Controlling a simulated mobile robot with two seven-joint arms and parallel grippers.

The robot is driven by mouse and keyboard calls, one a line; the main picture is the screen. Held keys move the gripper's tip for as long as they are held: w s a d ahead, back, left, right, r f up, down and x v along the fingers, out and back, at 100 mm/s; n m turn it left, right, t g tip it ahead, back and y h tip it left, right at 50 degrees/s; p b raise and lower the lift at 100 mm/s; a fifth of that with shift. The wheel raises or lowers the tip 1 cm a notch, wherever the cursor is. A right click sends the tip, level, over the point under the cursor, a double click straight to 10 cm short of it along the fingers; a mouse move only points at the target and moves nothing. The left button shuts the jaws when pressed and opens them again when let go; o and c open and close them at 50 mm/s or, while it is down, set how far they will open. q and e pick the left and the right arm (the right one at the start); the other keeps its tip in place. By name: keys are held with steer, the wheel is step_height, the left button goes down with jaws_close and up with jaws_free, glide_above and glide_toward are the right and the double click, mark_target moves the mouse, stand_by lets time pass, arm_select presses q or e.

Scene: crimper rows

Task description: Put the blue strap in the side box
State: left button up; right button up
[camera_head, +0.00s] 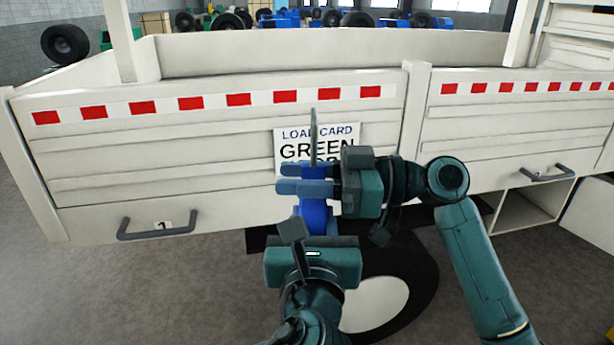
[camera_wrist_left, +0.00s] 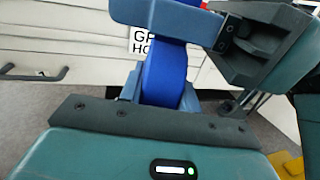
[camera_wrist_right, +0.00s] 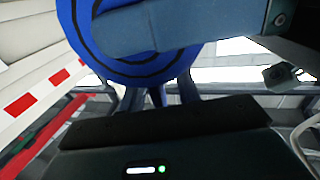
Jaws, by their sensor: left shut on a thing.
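The blue strap (camera_head: 313,214) is a rolled coil held in front of the white truck side, below the load card (camera_head: 317,146) that reads GREEN, its lower text partly hidden. My left gripper (camera_head: 312,226) is shut on the strap from below. In the left wrist view the strap (camera_wrist_left: 165,78) stands between its fingers. My right gripper (camera_head: 304,180) reaches in from the right, its fingers across the strap's upper part. The right wrist view shows the coil's spiral face (camera_wrist_right: 125,35) close up; whether those fingers grip it is unclear. The side box (camera_head: 527,211) is an open white compartment below the truck side at right.
The truck side (camera_head: 225,165) has a handle (camera_head: 158,229) at left and another handle (camera_head: 545,173) above the side box. A wheel (camera_head: 375,303) is behind my arms. Grey floor is clear at lower left. My right arm stands between the grippers and the box.

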arm_select(q)
steer(key=shift+r, duration=0.1)
arm_select(e)
steer(key=shift+c, duration=0.4)
jaws_close()
arm_select(q)
steer(key=o, duration=1.3)
steer(key=shift+c, duration=0.2)
steer(key=shift+s, duration=0.1)
